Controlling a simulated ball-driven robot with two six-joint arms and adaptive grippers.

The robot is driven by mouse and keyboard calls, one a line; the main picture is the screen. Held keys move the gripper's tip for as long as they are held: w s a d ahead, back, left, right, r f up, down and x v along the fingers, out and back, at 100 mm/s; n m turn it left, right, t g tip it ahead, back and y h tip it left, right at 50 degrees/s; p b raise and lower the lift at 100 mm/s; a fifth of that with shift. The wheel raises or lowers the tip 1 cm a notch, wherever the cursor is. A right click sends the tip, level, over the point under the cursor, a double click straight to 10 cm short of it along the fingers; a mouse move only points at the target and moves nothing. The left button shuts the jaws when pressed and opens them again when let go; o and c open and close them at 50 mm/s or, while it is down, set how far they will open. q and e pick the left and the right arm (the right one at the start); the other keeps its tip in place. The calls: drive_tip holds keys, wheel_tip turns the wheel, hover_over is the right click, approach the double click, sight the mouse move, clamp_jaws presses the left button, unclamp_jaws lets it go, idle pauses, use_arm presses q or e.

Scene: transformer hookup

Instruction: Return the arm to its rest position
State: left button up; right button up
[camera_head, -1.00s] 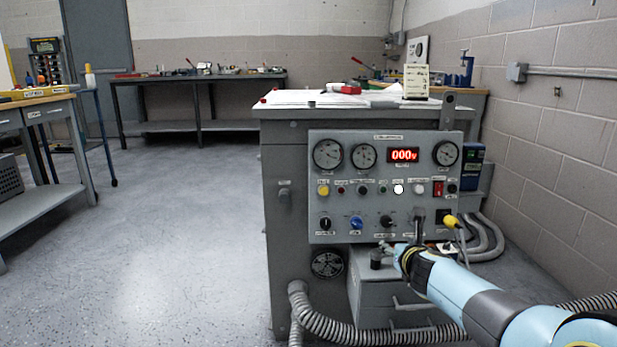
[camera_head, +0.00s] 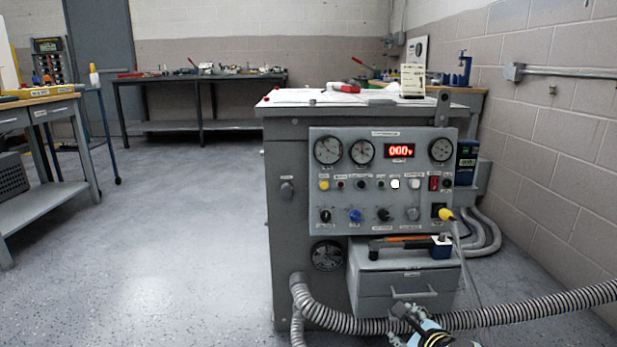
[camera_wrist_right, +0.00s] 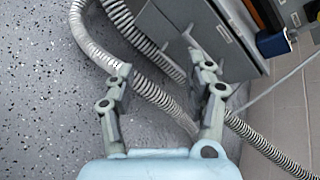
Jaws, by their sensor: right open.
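My right gripper (camera_head: 408,322) is low at the bottom edge of the head view, in front of the grey drawer box and near the ribbed hose. In the right wrist view its two fingers (camera_wrist_right: 160,85) are spread wide with nothing between them. Behind them are the speckled floor and the hose. The grey control panel (camera_head: 375,200) on the test bench has dials, knobs and a red display reading 000. A yellow plug (camera_head: 446,214) sits at the panel's lower right with a cable hanging from it. My left gripper is not in view.
A ribbed hose (camera_head: 350,325) curves across the floor and off to the right, close to my right gripper. The drawer box (camera_head: 375,285) juts out under the panel with a tool on top. A workbench (camera_head: 50,105) stands at left. The floor (camera_head: 180,250) at left is clear.

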drive_tip(key=s+d+f+n+g, duration=0.15)
drive_tip(key=s+f+n, duration=0.45)
drive_tip(key=s, duration=0.6)
drive_tip(key=s+d+f+n+g, duration=0.1)
drive_tip(key=s+f+n+g, duration=0.35)
drive_tip(key=s, duration=0.65)
drive_tip(key=s+d+f+n+g, duration=0.1)
drive_tip(key=s+f+n, duration=0.65)
drive_tip(key=s, duration=0.45)
drive_tip(key=s+d+n+g+h, duration=0.15)
drive_tip(key=s+d+n, duration=0.25)
drive_tip(key=s, duration=0.6)
drive_tip(key=s+d+n+g+h, duration=0.1)
drive_tip(key=s+d+n+g, duration=0.3)
drive_tip(key=s, duration=0.6)
use_arm(q)
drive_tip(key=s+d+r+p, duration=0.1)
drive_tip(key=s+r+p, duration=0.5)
drive_tip(key=p, duration=0.6)
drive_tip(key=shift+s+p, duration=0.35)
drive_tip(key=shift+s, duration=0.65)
use_arm(e)
drive_tip(key=s+a+r+t, duration=0.1)
drive_tip(key=s+a+r, duration=0.1)
drive_tip(key=s+r, duration=0.4)
drive_tip(key=shift+s+n, duration=0.3)
drive_tip(key=shift+s, duration=0.7)
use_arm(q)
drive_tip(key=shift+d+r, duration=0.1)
